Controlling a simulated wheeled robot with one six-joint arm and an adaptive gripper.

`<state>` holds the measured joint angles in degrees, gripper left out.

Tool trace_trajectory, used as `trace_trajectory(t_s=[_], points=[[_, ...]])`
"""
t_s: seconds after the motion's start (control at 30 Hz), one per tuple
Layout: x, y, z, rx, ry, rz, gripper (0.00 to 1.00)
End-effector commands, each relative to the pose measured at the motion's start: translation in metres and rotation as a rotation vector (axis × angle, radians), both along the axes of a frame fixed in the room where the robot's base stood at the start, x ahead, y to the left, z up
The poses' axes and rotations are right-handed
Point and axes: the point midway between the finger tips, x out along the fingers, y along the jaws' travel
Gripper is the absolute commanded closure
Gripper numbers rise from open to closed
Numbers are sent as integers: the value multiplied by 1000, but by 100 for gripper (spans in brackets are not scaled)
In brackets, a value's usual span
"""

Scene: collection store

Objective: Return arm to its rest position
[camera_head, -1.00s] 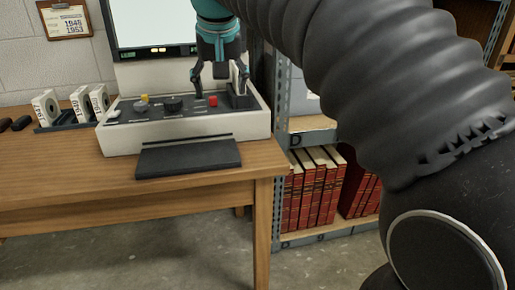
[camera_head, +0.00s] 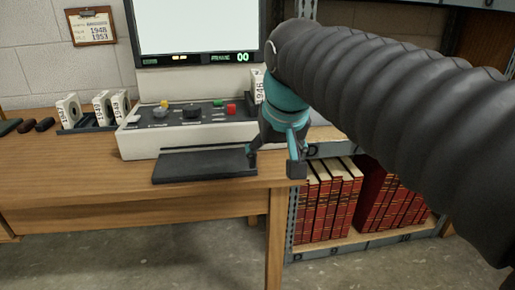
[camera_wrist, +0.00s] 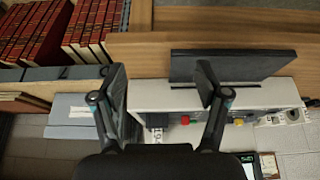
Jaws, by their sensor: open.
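My gripper (camera_head: 273,162) is open and empty, pointing down over the right front corner of the reader console (camera_head: 190,138). In the wrist view its two fingers (camera_wrist: 160,80) are spread apart, with the console beyond them. A white box labelled 1946 (camera_head: 258,88) stands upright at the right end of the console, behind my gripper and partly hidden by it. It also shows between the fingers in the wrist view (camera_wrist: 157,135), apart from them.
The wooden table (camera_head: 100,180) carries a rack (camera_head: 90,127) with several white boxes at left. A dark flat plate (camera_head: 205,165) lies before the console. A lit screen (camera_head: 197,25) stands behind. A metal shelf (camera_head: 335,150) with red books (camera_head: 325,205) is at right.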

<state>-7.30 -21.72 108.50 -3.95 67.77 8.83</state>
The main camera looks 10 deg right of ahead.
Motion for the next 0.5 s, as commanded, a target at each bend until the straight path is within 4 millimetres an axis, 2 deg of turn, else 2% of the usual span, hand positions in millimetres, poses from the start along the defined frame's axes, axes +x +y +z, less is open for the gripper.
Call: trace_trajectory(t_s=[0.47, 0.5], points=[[2, 0, 0, -5, -18, 19, 26], [3, 1, -6, -7, -20, 31, 26]])
